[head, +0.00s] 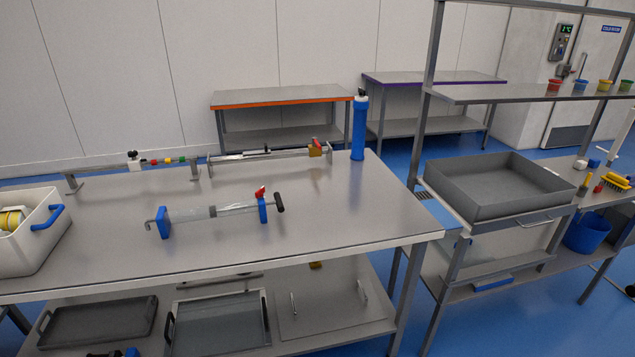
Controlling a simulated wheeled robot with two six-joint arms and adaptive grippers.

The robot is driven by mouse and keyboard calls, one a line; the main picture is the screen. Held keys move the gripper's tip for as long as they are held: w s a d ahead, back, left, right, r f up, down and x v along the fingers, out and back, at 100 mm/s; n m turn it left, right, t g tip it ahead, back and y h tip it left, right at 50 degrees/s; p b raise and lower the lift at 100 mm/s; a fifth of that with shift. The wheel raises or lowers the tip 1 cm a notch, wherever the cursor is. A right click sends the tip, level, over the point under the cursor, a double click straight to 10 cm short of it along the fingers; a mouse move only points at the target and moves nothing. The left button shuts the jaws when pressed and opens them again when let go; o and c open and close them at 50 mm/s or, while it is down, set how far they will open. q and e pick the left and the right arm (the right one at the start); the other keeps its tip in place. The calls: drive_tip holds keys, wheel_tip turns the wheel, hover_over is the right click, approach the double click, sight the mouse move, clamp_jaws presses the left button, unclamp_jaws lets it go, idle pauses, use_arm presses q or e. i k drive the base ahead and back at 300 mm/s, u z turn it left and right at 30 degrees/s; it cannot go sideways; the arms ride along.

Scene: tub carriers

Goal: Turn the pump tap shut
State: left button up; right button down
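A hand pump with a clear barrel (235,209) and blue end blocks (163,222) lies on the steel table (330,226). A small red tap handle (260,192) stands up, slightly tilted, on top of its right end block. A dark T-shaped handle (279,202) sticks out at the right end, and a thin bent spout (149,227) at the left. I cannot tell from here whether the tap is open or shut. Another red lever (316,141) sits on a brass-coloured block (315,150) at the back of the table. Neither gripper is in view.
A blue cylinder (358,130) stands at the table's back right corner. A white tub (36,250) with a blue handle stands at the left. Thin rails (262,155) run along the back. A grey tray (495,187) rests on the right bench. The tabletop around the pump is clear.

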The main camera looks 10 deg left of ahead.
sight(259, 194)
drive_tip(key=z, duration=0.3)
drive_tip(key=i, duration=1.1)
drive_tip(key=u, duration=0.5)
